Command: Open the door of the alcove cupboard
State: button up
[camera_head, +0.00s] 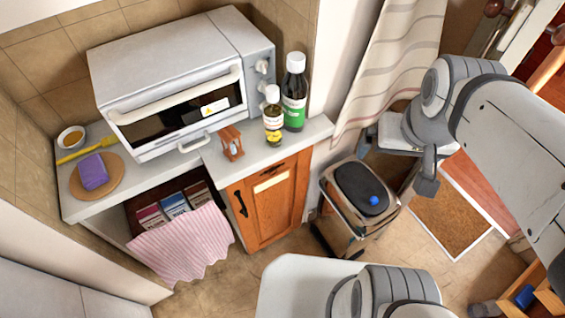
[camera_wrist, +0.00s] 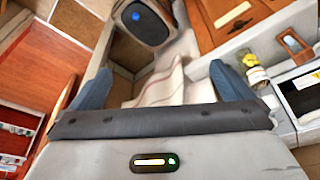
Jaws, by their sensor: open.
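The alcove cupboard has an orange-brown wooden door (camera_head: 275,207) under the right part of the counter. The door looks shut. A dark curved handle (camera_head: 240,204) is on its left side, and a pale label sits near its top. Part of the door also shows at the top of the wrist view (camera_wrist: 238,20). My gripper (camera_wrist: 160,78) is open, with two blue-grey fingers wide apart and nothing between them. In the head view it is to the right of the door, beyond the bin, clear of the door and handle.
A metal bin with a dark lid (camera_head: 362,188) stands just right of the door. A pink striped cloth (camera_head: 185,243) hangs left of it. A toaster oven (camera_head: 180,80), bottles (camera_head: 294,95) and a small hourglass (camera_head: 231,142) stand on the counter (camera_head: 215,160). A striped curtain (camera_head: 390,60) hangs behind.

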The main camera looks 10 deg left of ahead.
aim_at(267, 204)
jog(key=u, duration=0.55)
jog(key=k, duration=0.45)
jog(key=u, duration=0.2)
